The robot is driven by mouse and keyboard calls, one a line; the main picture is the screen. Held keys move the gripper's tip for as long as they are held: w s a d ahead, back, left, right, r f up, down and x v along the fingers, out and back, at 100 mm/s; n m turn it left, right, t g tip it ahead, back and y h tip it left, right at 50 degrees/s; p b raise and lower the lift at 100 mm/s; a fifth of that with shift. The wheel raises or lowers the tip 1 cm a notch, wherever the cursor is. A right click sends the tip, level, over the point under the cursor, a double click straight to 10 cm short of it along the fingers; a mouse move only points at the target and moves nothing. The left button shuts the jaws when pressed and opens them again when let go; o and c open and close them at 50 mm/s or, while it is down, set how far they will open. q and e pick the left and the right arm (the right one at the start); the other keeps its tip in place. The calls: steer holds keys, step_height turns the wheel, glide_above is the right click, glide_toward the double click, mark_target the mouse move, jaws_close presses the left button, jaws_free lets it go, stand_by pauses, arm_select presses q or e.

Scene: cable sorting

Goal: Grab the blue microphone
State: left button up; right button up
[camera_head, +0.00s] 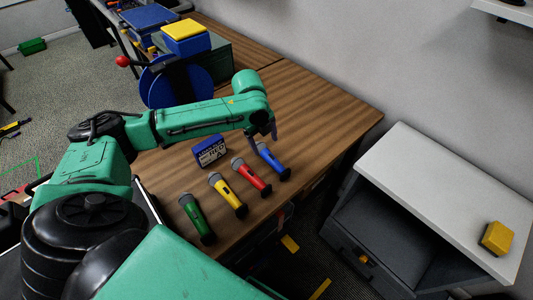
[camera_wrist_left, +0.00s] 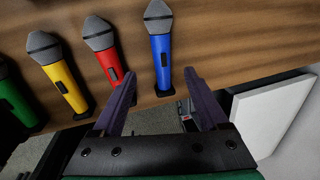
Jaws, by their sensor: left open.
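The blue microphone (camera_head: 272,161) lies on the wooden table at the right end of a row of microphones. In the left wrist view the blue microphone (camera_wrist_left: 161,60) has its grey head at the top and its black end near the table edge. My left gripper (camera_head: 262,138) hangs over the table at the head end of the blue microphone. In the left wrist view the left gripper (camera_wrist_left: 158,82) is open and empty, with the blue microphone's lower end showing between its fingers. No contact shows. My right gripper is not seen.
Red (camera_head: 251,177), yellow (camera_head: 228,195) and green (camera_head: 197,218) microphones lie to the left. A blue box (camera_head: 209,150) stands behind them. A cable reel (camera_head: 176,82) stands at the back left. A grey cabinet (camera_head: 445,195) stands right of the table (camera_head: 325,112).

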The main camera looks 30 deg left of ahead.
mark_target(269, 155)
arm_select(q)
steer(key=f, duration=0.3)
steer(key=shift+w+d+f, duration=0.2)
steer(key=shift+w+f, duration=0.1)
steer(key=shift+w, duration=0.05)
steer(key=f, duration=0.2)
steer(key=w+f+p, duration=0.1)
steer(key=f, duration=0.2)
steer(key=shift+w+f+p, duration=0.2)
steer(key=shift+p, duration=0.1)
steer(key=shift+f, duration=0.2)
steer(key=shift+c, duration=0.7)
steer(key=c, duration=1)
jaws_close()
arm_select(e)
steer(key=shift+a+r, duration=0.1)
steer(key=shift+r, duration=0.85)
